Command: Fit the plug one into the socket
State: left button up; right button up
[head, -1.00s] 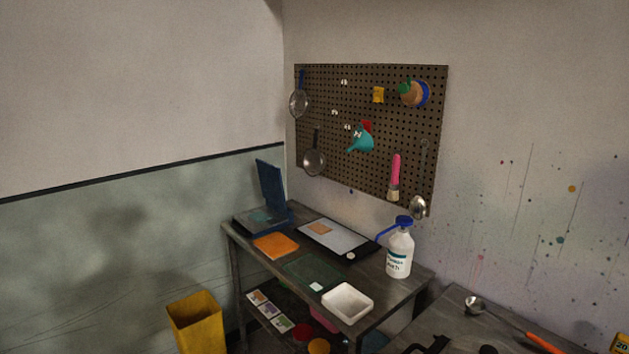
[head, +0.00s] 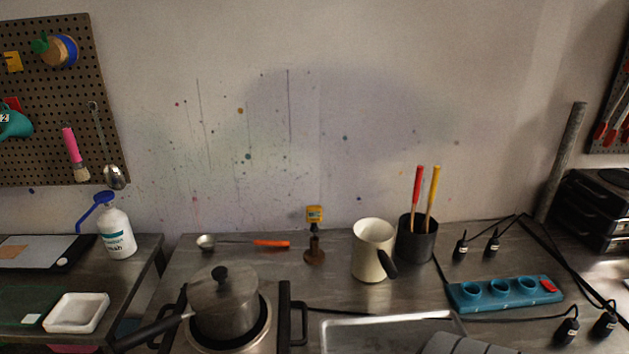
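A teal socket strip (head: 480,305) with three round sockets and a red switch lies on the bench at the right. Two small black plugs stand behind it: a left one (head: 461,249) and a right one (head: 492,244). Two more black plugs are at its front right: one lower (head: 567,331) and one farther right (head: 604,325). All carry small pale marks, too small to read, so I cannot tell which is plug one. The three sockets look empty. Neither of my grippers is in view.
A lidded pot (head: 225,305) stands on a burner at the left. A cream jug (head: 371,248) and a black tool holder (head: 416,240) stand behind a metal tray (head: 340,330). A grey ribbed thing (head: 455,345) is at the bottom edge. Black cables run around the strip.

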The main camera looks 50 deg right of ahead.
aim_at(469, 296)
jog(key=z, duration=3.3)
